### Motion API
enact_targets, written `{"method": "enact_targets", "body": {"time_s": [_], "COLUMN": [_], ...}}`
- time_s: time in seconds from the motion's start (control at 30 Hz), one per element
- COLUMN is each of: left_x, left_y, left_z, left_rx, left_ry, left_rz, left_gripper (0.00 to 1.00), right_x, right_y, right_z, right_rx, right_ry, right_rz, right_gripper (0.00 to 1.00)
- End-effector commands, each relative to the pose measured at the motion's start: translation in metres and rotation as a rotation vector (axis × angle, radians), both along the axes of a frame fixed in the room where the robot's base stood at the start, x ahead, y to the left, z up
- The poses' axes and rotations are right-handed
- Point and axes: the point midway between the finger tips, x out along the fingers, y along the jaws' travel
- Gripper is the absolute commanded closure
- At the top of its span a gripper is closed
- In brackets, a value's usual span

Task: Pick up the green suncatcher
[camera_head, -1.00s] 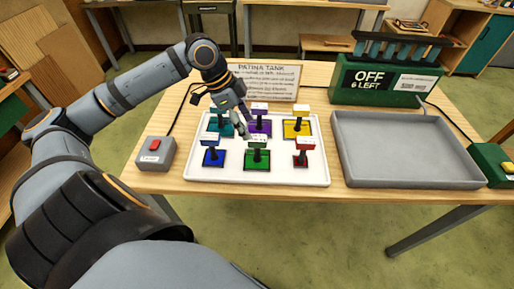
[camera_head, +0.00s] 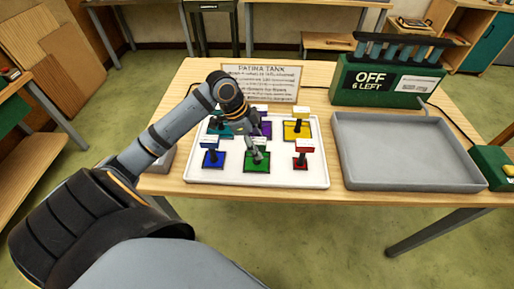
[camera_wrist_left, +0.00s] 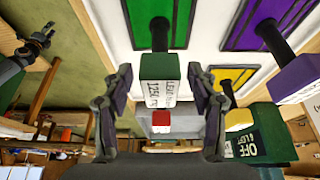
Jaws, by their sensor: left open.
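The green suncatcher (camera_head: 257,167) stands in the middle of the front row on the white tray (camera_head: 318,178). It is a green pane with a dark post and a labelled block on top. In the left wrist view its green block (camera_wrist_left: 159,80) hangs between the fingers, the view being upside down. My left gripper (camera_head: 258,152) is over this suncatcher and partly hides it. In the wrist view the left gripper (camera_wrist_left: 157,84) is open, with gaps on both sides of the block. A dark gripper, apparently my right one (camera_wrist_left: 37,40), shows at the wrist view's left; its jaws are unclear.
Blue (camera_head: 213,159), red (camera_head: 301,160), teal (camera_head: 220,130), purple (camera_head: 266,129) and yellow (camera_head: 297,130) suncatchers stand close around on the tray. An empty grey basin (camera_head: 408,185) is to the right. A sign (camera_head: 262,83) and green tank unit (camera_head: 385,82) stand behind.

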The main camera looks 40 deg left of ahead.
Motion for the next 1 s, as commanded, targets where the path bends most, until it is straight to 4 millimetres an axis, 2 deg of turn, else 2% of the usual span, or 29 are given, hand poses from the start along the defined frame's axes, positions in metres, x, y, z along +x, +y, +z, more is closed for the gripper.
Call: {"method": "enact_targets", "body": {"time_s": [0.1, 0.5, 1.0], "left_x": [-0.0001, -0.0001, 0.0001], "left_y": [0.0002, 0.0001, 0.0002], "left_z": [0.0000, 0.0004, 0.0017], "left_rx": [0.000, 0.000, 0.000], "left_ry": [0.000, 0.000, -0.001], "left_rz": [0.000, 0.000, 0.000], "left_gripper": [0.44, 0.99, 1.00], "right_x": [0.0060, 0.0063, 0.0040], "right_y": [-0.0006, -0.0008, -0.0009], "right_z": [0.0005, 0.0006, 0.0015], "right_rx": [-0.001, -0.001, -0.001], "right_ry": [-0.010, -0.010, -0.006], "right_rz": [0.001, 0.001, 0.000], "right_gripper": [0.60, 0.60, 0.60]}}
